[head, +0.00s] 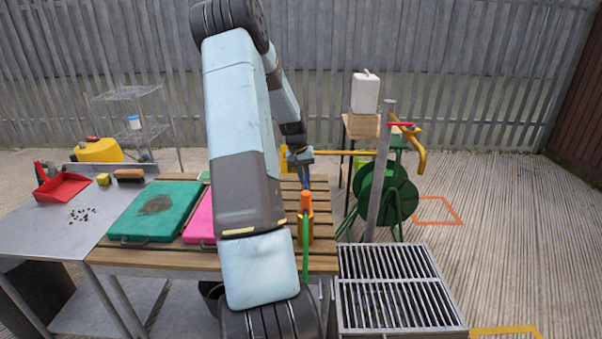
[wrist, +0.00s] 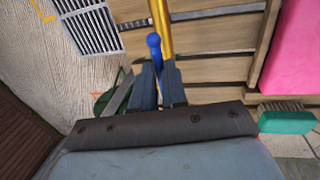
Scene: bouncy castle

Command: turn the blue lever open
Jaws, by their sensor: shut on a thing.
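The blue lever (wrist: 153,41) has a rounded knob and shows in the wrist view just beyond my fingertips. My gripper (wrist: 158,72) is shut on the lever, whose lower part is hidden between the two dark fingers. A golden tube (wrist: 162,25) runs close beside the lever on its right. In the head view my gripper (head: 300,160) points down over the slatted bench, above an orange fitting (head: 305,208) with a green hose (head: 306,250). The lever is too small there to judge its angle.
A teal board (head: 150,222) and a pink board (head: 201,222) lie left on the wooden bench (head: 150,262), the pink one partly behind my arm. A metal grate (head: 395,291) stands front right. Behind it are a grey post (head: 381,170) and a green hose reel (head: 388,195).

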